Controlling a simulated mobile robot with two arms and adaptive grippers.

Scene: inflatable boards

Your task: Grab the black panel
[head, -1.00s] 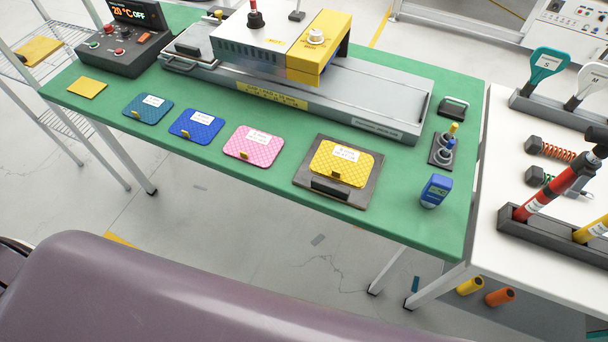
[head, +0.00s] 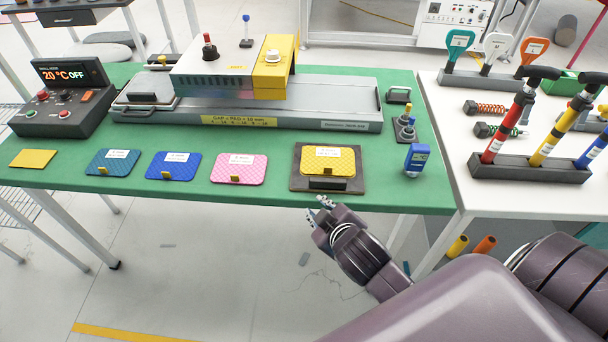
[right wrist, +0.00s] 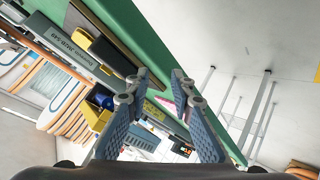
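The black panel (head: 297,183) lies flat on the green table near its front edge, right of the pink board. A yellow labelled board (head: 327,160) rests on it, and a black handle-like block (head: 327,184) is at its front. My right gripper (head: 321,207) is just in front of the table edge, below the panel in the head view, and apart from it. In the right wrist view its two fingers (right wrist: 159,75) are spread with nothing between them, and the handle block (right wrist: 111,55) shows at upper left. My left gripper is out of view.
Teal (head: 112,162), blue (head: 173,166) and pink (head: 239,169) boards lie in a row to the left. A long grey machine (head: 330,118) stands behind. A blue handheld device (head: 417,158) stands right of the panel. A white table (head: 500,200) with pumps adjoins at right.

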